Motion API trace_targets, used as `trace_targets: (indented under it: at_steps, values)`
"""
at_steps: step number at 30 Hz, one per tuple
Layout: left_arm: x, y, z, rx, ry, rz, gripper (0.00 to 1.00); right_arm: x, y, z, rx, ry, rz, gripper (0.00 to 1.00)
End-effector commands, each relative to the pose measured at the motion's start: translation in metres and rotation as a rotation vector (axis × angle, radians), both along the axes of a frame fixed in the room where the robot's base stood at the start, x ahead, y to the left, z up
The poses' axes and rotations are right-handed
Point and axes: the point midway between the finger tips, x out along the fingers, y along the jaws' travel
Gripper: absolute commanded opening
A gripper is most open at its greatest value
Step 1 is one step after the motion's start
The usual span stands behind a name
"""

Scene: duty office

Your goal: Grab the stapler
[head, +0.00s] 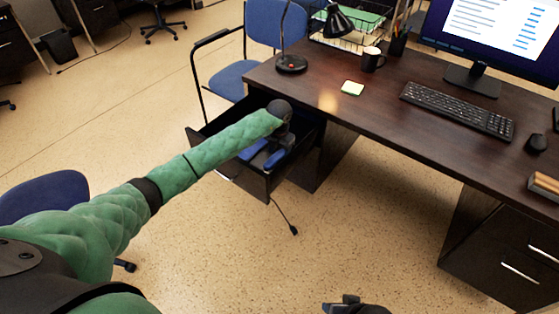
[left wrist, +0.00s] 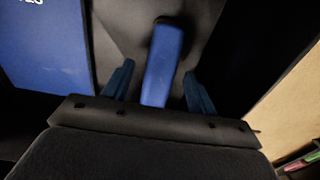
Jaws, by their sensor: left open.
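The stapler (left wrist: 163,65), long and blue with a dark end, lies in the open drawer (head: 232,172) under the desk. In the left wrist view it stands between the two fingers of my left gripper (left wrist: 160,88), with a gap visible on each side. My left gripper (head: 275,147) is open and reaches down into the drawer in the head view. There my arm and gripper partly hide the drawer's contents. My right gripper (head: 352,306) shows only partly at the bottom edge; its jaws cannot be made out.
A blue flat thing with pale lettering (left wrist: 42,45) lies left of the stapler. The drawer walls are close around my gripper. The desk (head: 385,120) above holds a lamp (head: 291,63), a mug (head: 372,59) and a keyboard (head: 457,109). A blue chair (head: 238,78) stands behind the drawer.

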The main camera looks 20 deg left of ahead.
Motion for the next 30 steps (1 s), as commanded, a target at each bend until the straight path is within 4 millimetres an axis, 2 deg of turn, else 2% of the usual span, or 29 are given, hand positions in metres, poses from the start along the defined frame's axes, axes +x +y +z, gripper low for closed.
trace_targets:
  at_steps: [4, 11, 12, 20, 30]
  values:
    - [0.0, -0.001, -0.017, -0.002, 0.001, 0.001, 0.58, -0.001, -0.005, 0.005, -0.012, 0.012, -0.003, 0.45]
    - [0.001, 0.0, -0.021, -0.001, -0.002, 0.0, 0.58, -0.002, -0.006, 0.005, -0.015, 0.013, -0.004, 0.45]
    - [0.001, 0.0, -0.021, -0.001, -0.002, 0.0, 0.56, -0.002, -0.006, 0.005, -0.015, 0.013, -0.004, 0.45]
    - [0.001, 0.0, -0.021, -0.001, -0.002, 0.0, 0.05, -0.002, -0.006, 0.004, -0.015, 0.016, -0.004, 0.45]
    - [0.001, 0.0, -0.013, -0.001, -0.003, -0.001, 0.03, -0.002, -0.005, 0.003, -0.012, 0.013, -0.003, 0.45]
